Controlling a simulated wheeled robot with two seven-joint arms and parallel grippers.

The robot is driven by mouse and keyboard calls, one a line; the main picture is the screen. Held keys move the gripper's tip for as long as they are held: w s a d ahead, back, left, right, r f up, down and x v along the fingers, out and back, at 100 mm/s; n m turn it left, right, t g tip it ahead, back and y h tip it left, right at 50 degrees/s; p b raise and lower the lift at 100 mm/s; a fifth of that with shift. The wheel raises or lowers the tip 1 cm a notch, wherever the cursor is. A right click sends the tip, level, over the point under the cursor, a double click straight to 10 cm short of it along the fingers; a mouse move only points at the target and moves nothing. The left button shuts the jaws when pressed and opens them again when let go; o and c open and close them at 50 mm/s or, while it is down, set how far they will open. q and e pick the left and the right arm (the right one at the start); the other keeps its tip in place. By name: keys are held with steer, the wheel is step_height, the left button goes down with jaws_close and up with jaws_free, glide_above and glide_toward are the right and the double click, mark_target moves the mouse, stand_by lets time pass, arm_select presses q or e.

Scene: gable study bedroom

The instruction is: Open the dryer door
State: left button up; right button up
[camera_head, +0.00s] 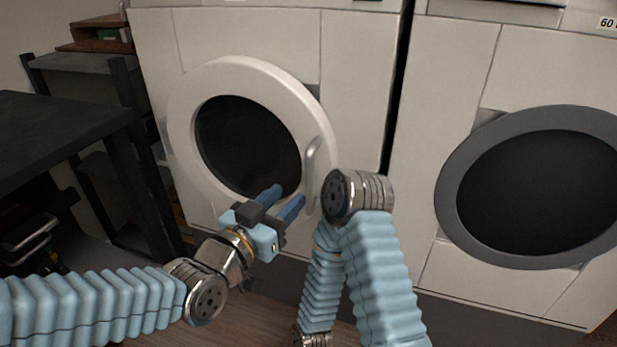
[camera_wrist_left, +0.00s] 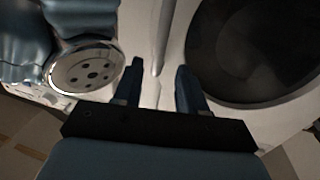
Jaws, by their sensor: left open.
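The white machine (camera_head: 352,60) on the left has a round door (camera_head: 248,76) with a white ring and dark glass, and it looks shut. A curved handle (camera_head: 309,160) stands on the right side of the ring. My left gripper (camera_head: 285,198) is open in front of the lower right of the door, near the handle. In the left wrist view the handle (camera_wrist_left: 163,38) runs between the two open fingers (camera_wrist_left: 158,85), which are not closed on it. Whether they touch it I cannot tell. My right gripper is out of view.
A second white machine (camera_head: 455,75) with a grey-ringed round door (camera_head: 455,165) stands on the right. My right arm's elbow is just right of the handle. A dark table (camera_head: 60,125) and a chair stand at the left. Wooden floor shows below.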

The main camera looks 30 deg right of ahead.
mark_target(307, 179)
arm_select(q)
steer(key=x, duration=0.9)
steer(key=shift+w+f+p, duration=0.1)
steer(key=shift+f+p, duration=0.05)
steer(key=shift+p, duration=0.2)
jaws_close()
